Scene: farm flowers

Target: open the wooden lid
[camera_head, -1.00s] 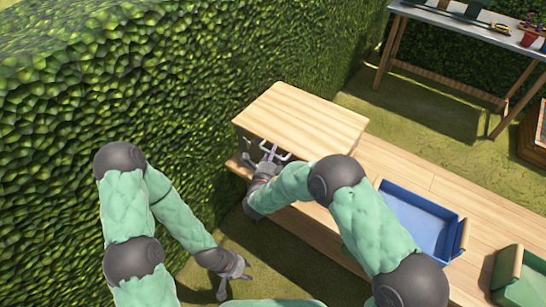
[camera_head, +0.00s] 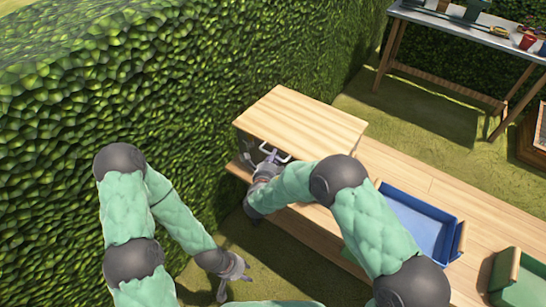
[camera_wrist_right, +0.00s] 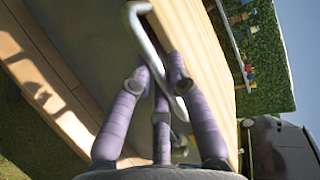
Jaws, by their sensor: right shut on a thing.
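The wooden lid (camera_head: 300,118) is the pale, flat top of a box at the end of the long bench. It looks level. A grey metal handle (camera_head: 275,152) is at its near side and shows large in the right wrist view (camera_wrist_right: 146,42). My right gripper (camera_head: 266,160) is at this handle. In the right wrist view its purple fingers (camera_wrist_right: 155,82) are closed around the handle's bar. My left gripper (camera_head: 236,277) hangs low over the grass, empty, with its fingers spread. The box's front is partly hidden by my right gripper.
A blue tray (camera_head: 458,240) and a green bin (camera_head: 512,262) stand on the wooden bench (camera_head: 400,170) to the right. A tall hedge (camera_head: 150,80) stands close on the left. A table (camera_head: 470,28) with pots and tools is at the back right.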

